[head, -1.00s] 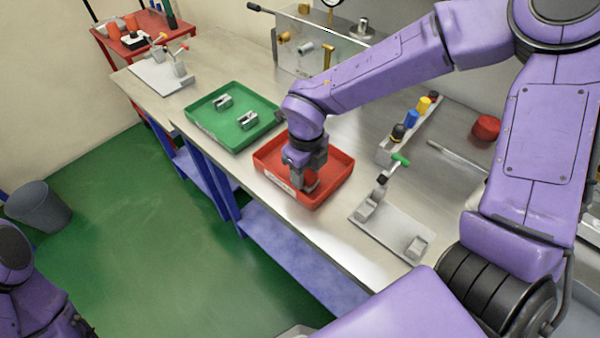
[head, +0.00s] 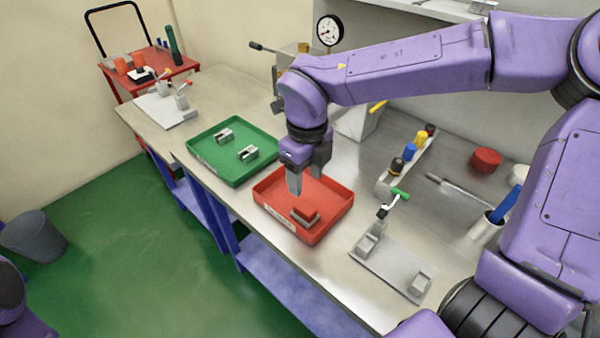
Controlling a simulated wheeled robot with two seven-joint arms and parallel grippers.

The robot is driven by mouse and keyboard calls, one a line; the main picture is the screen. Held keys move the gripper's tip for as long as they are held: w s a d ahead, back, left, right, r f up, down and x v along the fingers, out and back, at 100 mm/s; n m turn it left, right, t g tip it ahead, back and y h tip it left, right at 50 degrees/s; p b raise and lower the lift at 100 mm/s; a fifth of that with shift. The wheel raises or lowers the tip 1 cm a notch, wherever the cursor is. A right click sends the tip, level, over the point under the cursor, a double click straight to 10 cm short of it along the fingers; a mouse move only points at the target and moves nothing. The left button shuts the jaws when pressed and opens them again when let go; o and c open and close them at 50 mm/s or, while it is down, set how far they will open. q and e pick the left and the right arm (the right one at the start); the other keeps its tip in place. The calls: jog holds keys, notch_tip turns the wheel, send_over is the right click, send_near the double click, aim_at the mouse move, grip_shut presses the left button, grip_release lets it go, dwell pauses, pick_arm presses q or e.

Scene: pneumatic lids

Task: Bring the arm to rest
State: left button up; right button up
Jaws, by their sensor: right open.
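My right gripper (head: 306,182) is open and hangs above the red tray (head: 331,229), pointing down. My right arm reaches in from the right, over the bench. My left gripper is out of view; only a bit of my left arm shows at the lower left edge.
A green tray (head: 221,176) with two grey metal parts stands left of the red tray. A clamp fixture (head: 388,268) is to the right, and a rack of coloured bottles (head: 408,159) is behind it. A pressure gauge (head: 329,30) rises at the back.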

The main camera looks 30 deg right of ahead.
jog(key=shift+r, duration=0.8)
jog(key=shift+r, duration=0.1)
